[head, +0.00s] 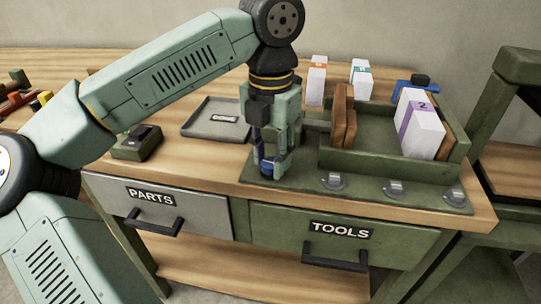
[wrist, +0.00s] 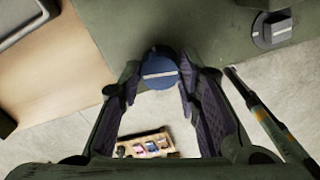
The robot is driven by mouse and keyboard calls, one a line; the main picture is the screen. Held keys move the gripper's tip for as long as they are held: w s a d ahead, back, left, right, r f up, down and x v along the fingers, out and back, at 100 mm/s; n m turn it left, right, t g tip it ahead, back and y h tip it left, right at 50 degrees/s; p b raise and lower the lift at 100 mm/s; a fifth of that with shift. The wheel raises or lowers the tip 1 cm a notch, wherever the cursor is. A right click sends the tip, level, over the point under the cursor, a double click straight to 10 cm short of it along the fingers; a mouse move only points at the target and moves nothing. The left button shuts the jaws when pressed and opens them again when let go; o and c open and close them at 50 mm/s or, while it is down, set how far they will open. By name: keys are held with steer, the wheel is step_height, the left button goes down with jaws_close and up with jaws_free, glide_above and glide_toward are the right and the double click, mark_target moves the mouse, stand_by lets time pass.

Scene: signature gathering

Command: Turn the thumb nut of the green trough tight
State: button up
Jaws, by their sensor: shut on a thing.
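The green trough (head: 385,163) sits on the workbench on a flat green base plate (wrist: 205,22). The blue thumb nut (wrist: 159,71) shows in the wrist view with a pale line across its face, roughly level in the picture. It also shows in the head view (head: 267,169), at the left front of the base plate, partly hidden by my fingers. My gripper (head: 274,160) points down over it. In the wrist view my fingertips stand on both sides of the nut, shut on it. The nut's thread and how tight it sits are hidden.
Several grey knobs (head: 394,188) line the front of the base plate to the right. Brown blocks (head: 342,115) and a white-purple block (head: 420,125) stand in the trough. A grey tray (head: 215,122) lies left of my gripper. The TOOLS drawer (head: 335,235) is below.

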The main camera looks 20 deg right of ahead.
steer(key=m, duration=0.4)
steer(key=shift+m+b, duration=0.3)
steer(key=m, duration=0.3)
steer(key=shift+m, duration=0.4)
steer(key=m, duration=0.3)
steer(key=shift+m, duration=2.1)
steer(key=o, duration=1.1)
steer(key=shift+o, duration=0.2)
